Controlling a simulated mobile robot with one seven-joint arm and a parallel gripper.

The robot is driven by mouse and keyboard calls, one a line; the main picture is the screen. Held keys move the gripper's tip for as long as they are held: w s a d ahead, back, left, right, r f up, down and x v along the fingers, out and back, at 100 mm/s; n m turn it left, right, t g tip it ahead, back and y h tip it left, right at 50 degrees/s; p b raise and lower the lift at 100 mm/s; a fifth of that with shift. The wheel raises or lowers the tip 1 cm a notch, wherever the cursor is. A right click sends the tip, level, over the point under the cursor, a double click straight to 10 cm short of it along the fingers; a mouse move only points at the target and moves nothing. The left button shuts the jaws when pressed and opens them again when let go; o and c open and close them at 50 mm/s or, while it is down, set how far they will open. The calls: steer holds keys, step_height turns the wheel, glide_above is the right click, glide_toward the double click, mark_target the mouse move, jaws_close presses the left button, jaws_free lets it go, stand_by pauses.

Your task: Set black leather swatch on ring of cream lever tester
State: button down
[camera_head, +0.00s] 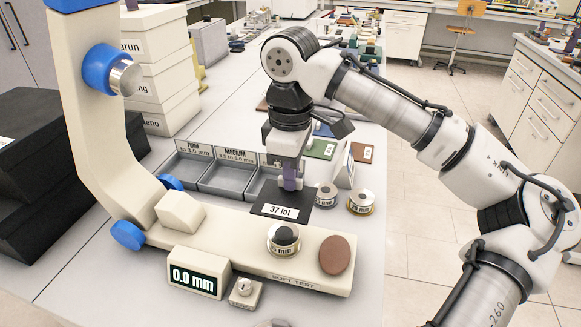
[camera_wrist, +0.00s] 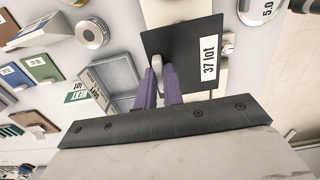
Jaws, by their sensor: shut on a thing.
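The black leather swatch (camera_head: 272,197) carries a white label reading "37 lot". My gripper (camera_head: 290,186) is shut on one edge of it. In the wrist view the swatch hides part of the tester.
A brown oval pad (camera_head: 336,255) is on the tester base, right of the ring. Grey labelled trays (camera_head: 226,178) lie at the back left. The tester's tall arm (camera_head: 88,110) with blue knobs rises at left.

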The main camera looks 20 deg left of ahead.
mark_target(291, 194)
steer(key=shift+f+b, duration=1.1)
steer(key=shift+f, duration=1.5)
steer(key=shift+p, duration=1.05)
steer(key=shift+f+b, duration=0.55)
steer(key=shift+f, duration=0.5)
steer(key=c, duration=1.5)
jaws_free()
steer(key=shift+o, duration=0.2)
step_height(291, 194, up, 14)
steer(key=shift+f, duration=0.1)
